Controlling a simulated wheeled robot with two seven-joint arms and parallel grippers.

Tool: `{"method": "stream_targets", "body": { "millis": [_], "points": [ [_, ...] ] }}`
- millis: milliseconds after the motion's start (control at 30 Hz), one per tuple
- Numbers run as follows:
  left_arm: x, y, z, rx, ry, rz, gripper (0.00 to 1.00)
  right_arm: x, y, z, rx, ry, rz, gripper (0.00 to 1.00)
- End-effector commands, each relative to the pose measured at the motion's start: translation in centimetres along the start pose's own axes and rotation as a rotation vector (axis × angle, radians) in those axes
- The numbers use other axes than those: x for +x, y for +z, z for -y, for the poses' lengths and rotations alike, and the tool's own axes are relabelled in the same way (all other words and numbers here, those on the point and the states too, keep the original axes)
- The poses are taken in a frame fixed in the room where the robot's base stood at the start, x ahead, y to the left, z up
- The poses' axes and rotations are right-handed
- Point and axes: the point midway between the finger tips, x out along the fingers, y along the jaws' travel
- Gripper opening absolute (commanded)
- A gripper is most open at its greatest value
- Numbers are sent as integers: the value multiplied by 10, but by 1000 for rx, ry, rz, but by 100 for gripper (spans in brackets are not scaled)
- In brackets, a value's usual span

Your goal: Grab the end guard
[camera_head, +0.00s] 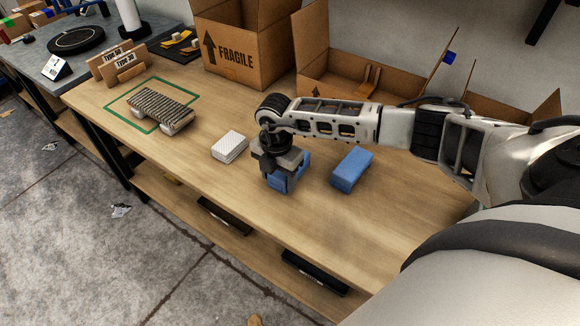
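A blue U-shaped piece (281,184), which may be the end guard, is on the wooden table directly under my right gripper (284,168). The gripper points down from the arm that reaches in from the right. Its body hides the top of the piece. Its fingertips overlap the blue piece, so I cannot tell whether they are closed on it. My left gripper is not in view.
A white block (229,147) lies left of the gripper and a blue block (351,169) right of it. A grey ribbed part (160,107) lies on a green outline. Open cardboard boxes (237,50) stand behind. The table's front edge runs close by the gripper.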

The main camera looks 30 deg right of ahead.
Motion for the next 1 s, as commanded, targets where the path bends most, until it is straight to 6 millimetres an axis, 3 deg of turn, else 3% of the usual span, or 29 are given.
{"method": "stream_targets", "body": {
  "millis": [33, 100, 567, 733, 1000],
  "points": [
    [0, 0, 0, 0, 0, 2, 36, 0, 0, 0, 0, 0, 0, 43],
    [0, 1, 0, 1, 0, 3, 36, 0, 0, 0, 0, 0, 0, 29],
    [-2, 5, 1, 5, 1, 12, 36, -11, 0, -1, 1, 2, 0, 29],
    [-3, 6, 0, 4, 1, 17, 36, -36, 0, 0, -1, 4, 2, 29],
    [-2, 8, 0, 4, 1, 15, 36, -96, -45, 30, -6, 4, 2, 29]
  ]
}}
